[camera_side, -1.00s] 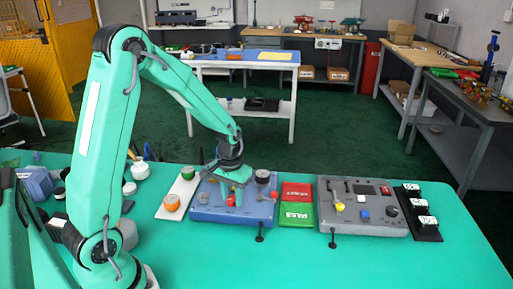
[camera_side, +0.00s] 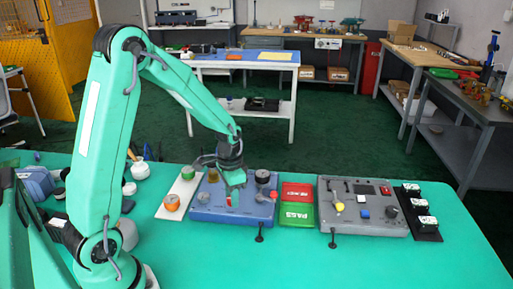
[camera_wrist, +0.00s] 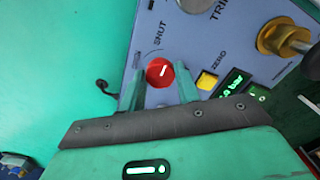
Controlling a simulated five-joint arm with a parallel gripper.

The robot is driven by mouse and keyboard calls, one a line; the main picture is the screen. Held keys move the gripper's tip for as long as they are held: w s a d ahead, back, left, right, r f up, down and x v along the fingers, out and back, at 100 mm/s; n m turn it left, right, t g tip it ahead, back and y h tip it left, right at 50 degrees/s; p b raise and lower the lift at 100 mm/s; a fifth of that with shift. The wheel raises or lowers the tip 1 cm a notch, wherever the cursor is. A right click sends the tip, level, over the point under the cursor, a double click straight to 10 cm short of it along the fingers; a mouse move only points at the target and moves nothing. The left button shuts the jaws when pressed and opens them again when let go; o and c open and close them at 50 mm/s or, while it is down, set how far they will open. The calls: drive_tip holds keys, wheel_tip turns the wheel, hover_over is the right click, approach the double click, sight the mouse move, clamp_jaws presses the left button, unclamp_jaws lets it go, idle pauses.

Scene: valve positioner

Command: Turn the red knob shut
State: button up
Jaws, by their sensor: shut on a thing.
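The red knob (camera_wrist: 160,72) sits on the blue-grey positioner panel (camera_wrist: 205,38) in the wrist view. Its short white mark slants to the upper right, and a label that seems to read SHUT stands just above it. My gripper (camera_wrist: 161,84) has one finger on each side of the knob and is shut on it. In the side view my gripper (camera_side: 232,188) points down at the front middle of the panel (camera_side: 205,214). Only a small red part of the knob (camera_side: 229,202) shows there below the fingers.
A yellow ZERO button (camera_wrist: 207,80), a lit green display (camera_wrist: 232,84) and a brass fitting (camera_wrist: 283,38) lie right of the knob. Red (camera_side: 297,191) and green (camera_side: 297,214) trays stand beside the panel, then a grey panel (camera_side: 362,228). The table front is clear.

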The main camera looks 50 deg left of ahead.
drive_tip(key=shift+r, duration=0.1)
drive_tip(key=o, duration=1)
drive_tip(key=shift+r, duration=3.9)
